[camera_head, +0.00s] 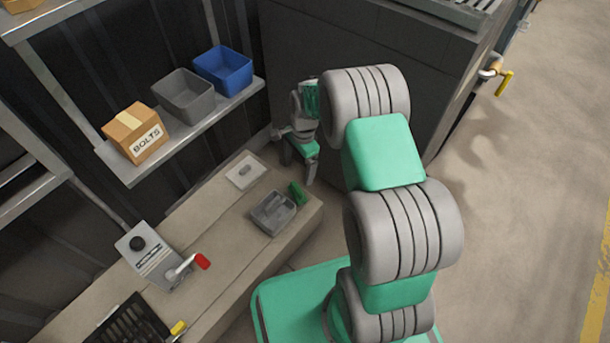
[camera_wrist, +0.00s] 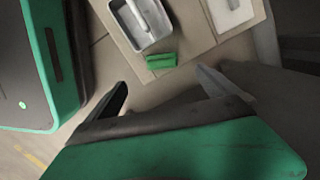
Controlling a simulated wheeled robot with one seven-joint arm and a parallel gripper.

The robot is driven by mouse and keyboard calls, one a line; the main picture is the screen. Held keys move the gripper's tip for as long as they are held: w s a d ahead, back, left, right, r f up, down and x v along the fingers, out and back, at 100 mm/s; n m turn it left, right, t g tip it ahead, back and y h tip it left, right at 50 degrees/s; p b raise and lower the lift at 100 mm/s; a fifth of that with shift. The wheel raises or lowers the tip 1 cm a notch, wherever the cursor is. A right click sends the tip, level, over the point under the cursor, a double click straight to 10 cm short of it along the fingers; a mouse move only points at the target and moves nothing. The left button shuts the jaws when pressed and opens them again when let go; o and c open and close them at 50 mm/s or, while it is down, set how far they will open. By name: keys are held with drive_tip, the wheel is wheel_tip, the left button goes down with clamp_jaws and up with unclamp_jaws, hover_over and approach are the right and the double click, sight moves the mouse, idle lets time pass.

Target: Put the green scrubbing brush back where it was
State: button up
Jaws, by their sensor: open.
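The green scrubbing brush (camera_head: 297,192) lies on the beige bench top (camera_head: 225,225), near its far right end, beside a grey metal tray (camera_head: 273,213). In the wrist view the brush (camera_wrist: 161,61) shows just below the tray (camera_wrist: 142,20), close to the bench edge. My gripper (camera_head: 298,172) is beyond the end of the bench, pointing down. In the wrist view its two fingers (camera_wrist: 160,88) are spread wide with nothing between them, and the brush is ahead of them, apart from both.
A white plate with a small grey piece (camera_head: 245,171) lies near the brush. A lever box with a red handle (camera_head: 202,261) and a black grate (camera_head: 130,325) are further along the bench. A shelf above holds a bolts box (camera_head: 135,133), grey bin (camera_head: 183,96) and blue bin (camera_head: 223,70).

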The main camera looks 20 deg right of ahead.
drive_tip(key=s+r+n+t, duration=0.1)
drive_tip(key=s+r+n, duration=0.3)
drive_tip(key=r, duration=0.4)
drive_tip(key=s+r+n, duration=0.3)
drive_tip(key=r, duration=0.5)
drive_tip(key=s+r+n, duration=0.2)
drive_tip(key=s+n, duration=0.1)
drive_tip(key=s, duration=0.4)
drive_tip(key=s+a+r+n+t+h, duration=0.1)
drive_tip(key=s+r+n, duration=0.2)
drive_tip(key=s, duration=0.3)
drive_tip(key=shift+s+n, duration=0.4)
drive_tip(key=shift+n, duration=0.4)
